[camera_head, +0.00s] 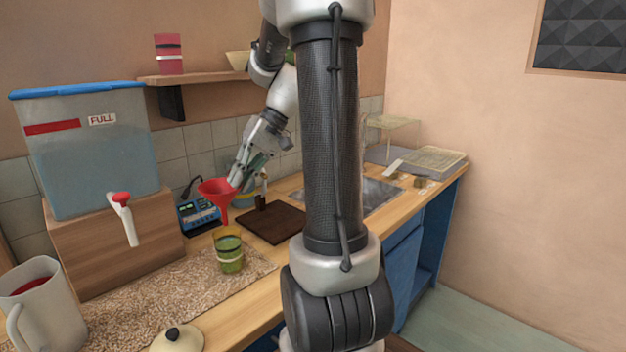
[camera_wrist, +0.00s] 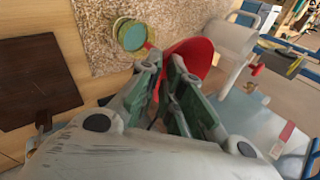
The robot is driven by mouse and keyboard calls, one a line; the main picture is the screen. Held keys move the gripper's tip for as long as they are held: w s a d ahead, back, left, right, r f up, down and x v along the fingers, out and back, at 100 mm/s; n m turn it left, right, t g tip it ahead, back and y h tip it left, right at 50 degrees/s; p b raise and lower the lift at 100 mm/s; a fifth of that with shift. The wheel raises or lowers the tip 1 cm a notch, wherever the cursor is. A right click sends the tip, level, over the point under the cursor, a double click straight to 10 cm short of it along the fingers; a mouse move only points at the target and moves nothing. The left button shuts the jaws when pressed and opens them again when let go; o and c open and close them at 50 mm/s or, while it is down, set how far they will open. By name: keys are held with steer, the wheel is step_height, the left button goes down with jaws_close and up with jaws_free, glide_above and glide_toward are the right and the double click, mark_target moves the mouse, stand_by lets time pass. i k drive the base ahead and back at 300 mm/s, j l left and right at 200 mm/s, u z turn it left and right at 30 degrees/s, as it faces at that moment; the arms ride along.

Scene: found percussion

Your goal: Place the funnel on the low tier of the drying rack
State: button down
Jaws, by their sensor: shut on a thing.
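The red funnel (camera_head: 214,190) is in my gripper (camera_head: 237,178), which is shut on its rim. The funnel is held in the air with its spout down, above and behind a green cup. In the wrist view the funnel (camera_wrist: 200,54) shows at the fingertips of my gripper (camera_wrist: 163,66), with its spout mostly hidden. The drying rack (camera_head: 438,159) stands at the far right end of the counter, well away from the funnel. It has a low wire tier and a raised tier (camera_head: 392,122) behind it on the left.
A dark board (camera_head: 272,223) and a sink (camera_head: 365,194) lie between funnel and rack. Near the funnel are a blue device (camera_head: 199,214), the green cup (camera_head: 229,250) and a large water tank (camera_head: 90,150). A shelf (camera_head: 195,78) hangs above. My own arm blocks the middle view.

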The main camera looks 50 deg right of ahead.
mark_target(433, 156)
steer(key=l+z, duration=0.15)
steer(key=l, duration=0.6)
steer(key=l+z, duration=0.1)
steer(key=l, duration=0.65)
steer(key=l+z, duration=0.15)
steer(key=l, duration=0.6)
steer(key=l+z, duration=0.15)
steer(key=l, duration=0.6)
steer(key=i+l+z, duration=0.1)
steer(key=l, duration=0.65)
